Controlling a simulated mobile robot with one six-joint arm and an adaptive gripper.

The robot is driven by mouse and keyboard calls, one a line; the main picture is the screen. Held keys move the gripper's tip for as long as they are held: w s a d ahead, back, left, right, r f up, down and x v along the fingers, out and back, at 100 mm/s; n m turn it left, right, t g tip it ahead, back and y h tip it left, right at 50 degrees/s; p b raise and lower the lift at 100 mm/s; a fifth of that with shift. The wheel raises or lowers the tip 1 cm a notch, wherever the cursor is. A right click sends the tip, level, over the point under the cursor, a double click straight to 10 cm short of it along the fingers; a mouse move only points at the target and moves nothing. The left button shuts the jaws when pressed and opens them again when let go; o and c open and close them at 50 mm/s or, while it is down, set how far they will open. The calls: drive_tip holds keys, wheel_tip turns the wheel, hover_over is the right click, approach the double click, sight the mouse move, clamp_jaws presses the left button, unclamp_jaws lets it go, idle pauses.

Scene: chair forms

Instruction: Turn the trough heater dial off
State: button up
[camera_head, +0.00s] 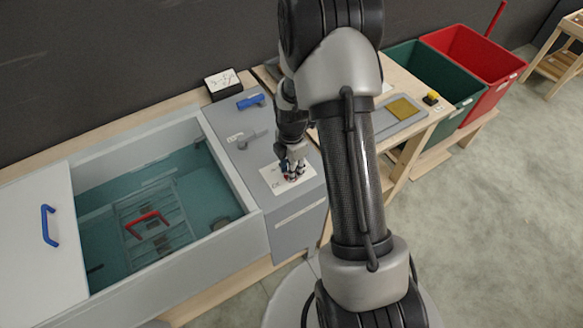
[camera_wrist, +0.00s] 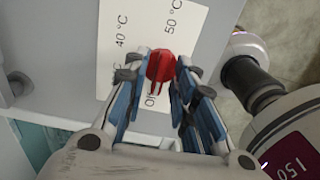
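The red heater dial (camera_wrist: 161,67) sits on a white card (camera_wrist: 196,38) printed with "40 °C", "50 °C" and "Off". In the wrist view, "Off" is just below and left of the dial, beside my left finger. My gripper (camera_wrist: 162,72) has one fingertip on each side of the dial, and the red knob fills the space between them. Whether the fingers press on it is unclear. In the head view, my gripper (camera_head: 292,172) points down over the card (camera_head: 274,182) on the grey control panel and mostly covers the dial. Its pointer direction is hard to read.
The water trough (camera_head: 262,232) lies left of the panel, with a red handle (camera_head: 147,218) inside and a white lid (camera_head: 25,262) with a blue handle. A blue handle (camera_head: 250,101) and a grey lever (camera_head: 252,137) are behind my gripper. Green and red bins stand right.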

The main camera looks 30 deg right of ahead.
idle(0.3)
wheel_tip(320, 180, up, 12)
drive_tip(key=shift+r, duration=0.1)
idle(0.4)
idle(0.3)
drive_tip(key=s+a+r+m+t, duration=0.1)
drive_tip(key=s+a+r+m, duration=0.25)
drive_tip(key=r, duration=0.35)
drive_tip(key=s+a+r+m+t, duration=0.1)
drive_tip(key=s+a+r+m, duration=0.25)
drive_tip(key=r, duration=0.25)
drive_tip(key=s+a+r+m+t, duration=0.1)
drive_tip(key=s+m, duration=0.3)
drive_tip(key=s+a+r+m, duration=0.2)
drive_tip(key=s+m, duration=0.1)
drive_tip(key=s, duration=0.2)
drive_tip(key=s+a+r+m+t, duration=0.1)
drive_tip(key=s+a+r+m, duration=0.1)
drive_tip(key=s+m, duration=0.2)
drive_tip(key=shift+s+a+r+m+t, duration=0.2)
drive_tip(key=shift+s+m+t, duration=0.1)
drive_tip(key=shift+s, duration=0.05)
